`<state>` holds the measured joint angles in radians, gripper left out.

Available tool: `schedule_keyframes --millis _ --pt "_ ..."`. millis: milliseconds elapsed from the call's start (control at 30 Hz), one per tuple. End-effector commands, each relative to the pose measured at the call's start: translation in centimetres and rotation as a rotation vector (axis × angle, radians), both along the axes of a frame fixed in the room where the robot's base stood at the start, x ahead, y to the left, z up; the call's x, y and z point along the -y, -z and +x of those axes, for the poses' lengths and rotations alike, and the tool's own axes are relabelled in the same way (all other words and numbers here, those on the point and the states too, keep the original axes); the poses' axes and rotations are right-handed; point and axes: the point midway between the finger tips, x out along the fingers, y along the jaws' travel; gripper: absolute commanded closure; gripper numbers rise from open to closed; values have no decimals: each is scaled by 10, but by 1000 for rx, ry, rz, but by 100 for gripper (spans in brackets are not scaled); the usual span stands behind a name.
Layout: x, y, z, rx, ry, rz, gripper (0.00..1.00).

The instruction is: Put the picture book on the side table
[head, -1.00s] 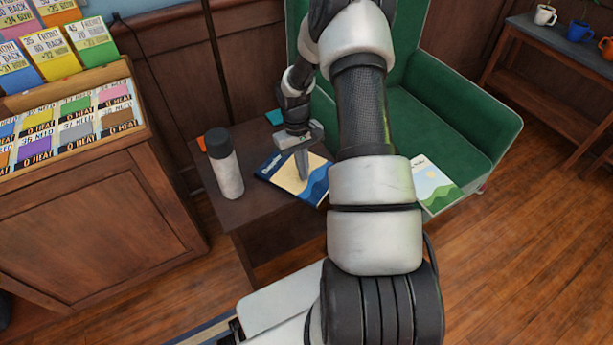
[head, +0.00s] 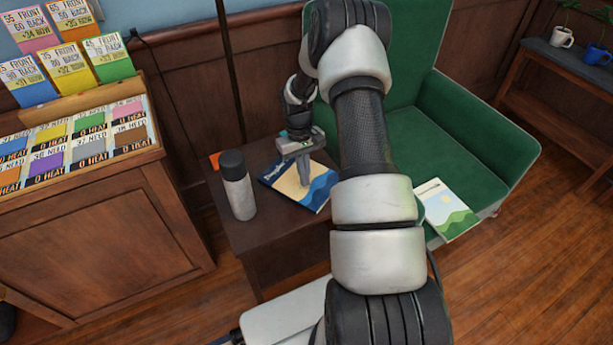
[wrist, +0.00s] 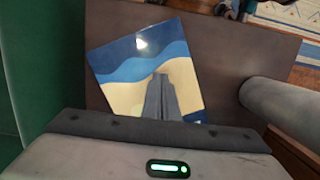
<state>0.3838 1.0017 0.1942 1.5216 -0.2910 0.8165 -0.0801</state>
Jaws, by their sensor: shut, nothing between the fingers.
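A book with a blue, wavy and sand-coloured cover (head: 321,187) lies flat on the dark wood side table (head: 277,224). A second book, with a sun and green hills on its cover (head: 446,212), lies on the seat front of the green armchair (head: 440,145). I cannot tell which of them is the picture book. My gripper (head: 304,183) points down over the blue and sand book, shut and empty. In the wrist view, the shut fingers (wrist: 161,80) cover part of that book (wrist: 130,60); whether they touch it is unclear.
A grey bottle with a black lid (head: 238,187) stands on the table left of the book. A wooden card display (head: 100,230) is at the left. A bench with mugs (head: 565,75) is at the far right. Wood floor is open at the right front.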

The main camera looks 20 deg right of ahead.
Motion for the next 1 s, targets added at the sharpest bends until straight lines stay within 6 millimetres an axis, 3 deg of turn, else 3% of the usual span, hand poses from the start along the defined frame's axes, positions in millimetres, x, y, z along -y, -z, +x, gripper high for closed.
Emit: schedule_keyframes --millis 133,500,700,1000 --pt "-3 1 1 5 0 -1 100" --pt "-4 -1 73 7 2 -2 100" --pt "-5 -1 103 6 1 -3 100" --pt "-6 -2 120 5 2 -2 100"
